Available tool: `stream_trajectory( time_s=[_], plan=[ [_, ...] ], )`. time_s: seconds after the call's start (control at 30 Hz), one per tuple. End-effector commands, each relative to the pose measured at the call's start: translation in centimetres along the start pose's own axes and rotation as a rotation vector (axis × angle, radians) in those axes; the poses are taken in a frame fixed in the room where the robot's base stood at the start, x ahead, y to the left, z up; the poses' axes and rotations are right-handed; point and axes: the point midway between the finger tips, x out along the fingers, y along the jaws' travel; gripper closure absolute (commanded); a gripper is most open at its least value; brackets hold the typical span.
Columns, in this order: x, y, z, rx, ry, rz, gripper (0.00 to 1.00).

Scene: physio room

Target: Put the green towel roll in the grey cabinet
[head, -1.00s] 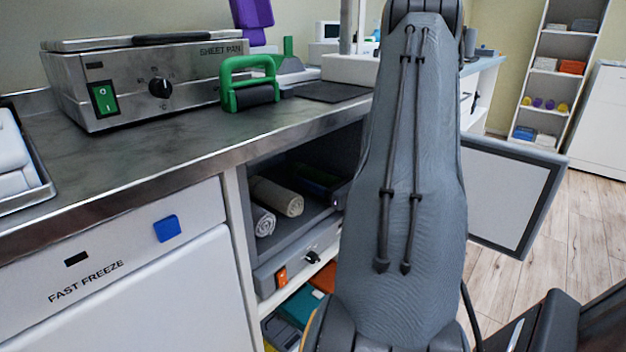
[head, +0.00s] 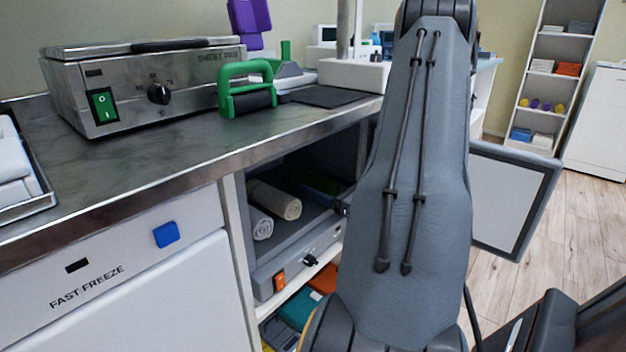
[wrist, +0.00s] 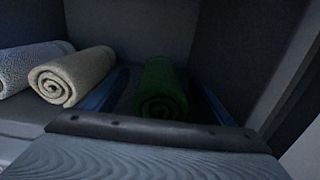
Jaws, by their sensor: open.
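The green towel roll (wrist: 161,90) lies inside the grey cabinet, seen end-on in the wrist view. My gripper (wrist: 165,76) is open, with one blue finger on each side of the roll and apparent small gaps between. In the head view my arm hides most of the gripper and the roll. The grey cabinet (head: 297,264) is under the counter, its front open; the wrist view shows its inner back wall (wrist: 130,22). A beige towel roll (wrist: 80,72) and a pale grey one (wrist: 25,68) lie to the left of the green roll.
A grey-framed door (head: 512,205) stands swung open at right. The cabinet's right side wall (wrist: 240,60) is close to my right finger. The counter (head: 150,150) overhangs the opening. A shelf below holds coloured items (head: 297,310).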

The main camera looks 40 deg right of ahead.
Motion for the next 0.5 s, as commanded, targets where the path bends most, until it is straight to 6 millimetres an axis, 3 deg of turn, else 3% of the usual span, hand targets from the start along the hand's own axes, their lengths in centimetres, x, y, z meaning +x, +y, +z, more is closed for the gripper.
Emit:
stream_trajectory(
  time_s=[0.2, 0.5],
  plan=[
    [-4.8, -0.1, 0.1, 0.001, 0.000, -0.005, 0.23],
    [-8.2, 0.0, 0.1, 0.001, -0.001, -0.001, 0.23]
  ],
)
